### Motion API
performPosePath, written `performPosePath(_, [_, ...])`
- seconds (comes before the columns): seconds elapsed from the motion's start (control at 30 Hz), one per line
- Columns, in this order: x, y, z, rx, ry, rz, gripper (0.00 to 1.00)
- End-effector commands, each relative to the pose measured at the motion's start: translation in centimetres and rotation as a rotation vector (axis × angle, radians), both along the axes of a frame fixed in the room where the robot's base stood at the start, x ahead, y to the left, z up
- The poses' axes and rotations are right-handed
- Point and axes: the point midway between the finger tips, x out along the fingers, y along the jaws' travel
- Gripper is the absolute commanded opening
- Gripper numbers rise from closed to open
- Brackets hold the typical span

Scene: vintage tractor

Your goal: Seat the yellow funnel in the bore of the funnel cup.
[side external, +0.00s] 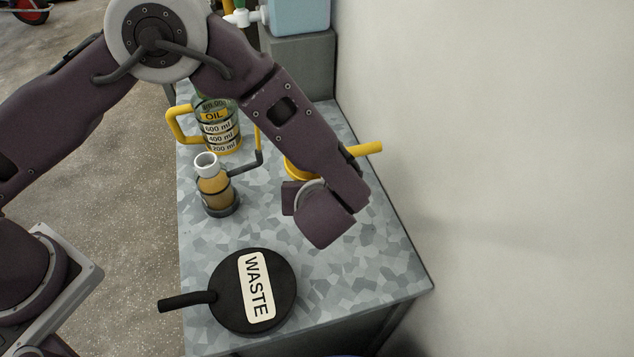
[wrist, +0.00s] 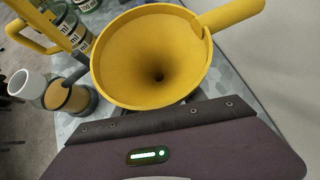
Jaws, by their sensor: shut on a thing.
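The yellow funnel (side external: 298,168) is partly hidden behind my arm in the side view, with its handle pointing right. In the wrist view the funnel (wrist: 150,55) shows its wide mouth facing the camera and a dark hole at its centre. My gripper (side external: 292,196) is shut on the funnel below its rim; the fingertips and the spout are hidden. A small amber vessel with a white collar (side external: 213,186) stands upright in a dark round base, left of the funnel and apart from it. It also shows in the wrist view (wrist: 68,97). I cannot tell whether it is the funnel cup.
An oil jug (side external: 216,128) with a yellow handle stands behind the amber vessel; a dark bent tube is beside them. A black round WASTE lid (side external: 254,292) lies at the front. A wall (side external: 500,150) bounds the bench on the right. The front right bench top (side external: 370,275) is clear.

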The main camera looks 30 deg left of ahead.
Motion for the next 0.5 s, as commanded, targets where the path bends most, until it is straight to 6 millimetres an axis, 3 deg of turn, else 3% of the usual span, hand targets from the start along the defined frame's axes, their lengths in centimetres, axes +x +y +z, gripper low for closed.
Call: performPosePath(0.5, [0.0,-0.1,-1.3,0.0,0.0,-0.001,0.0])
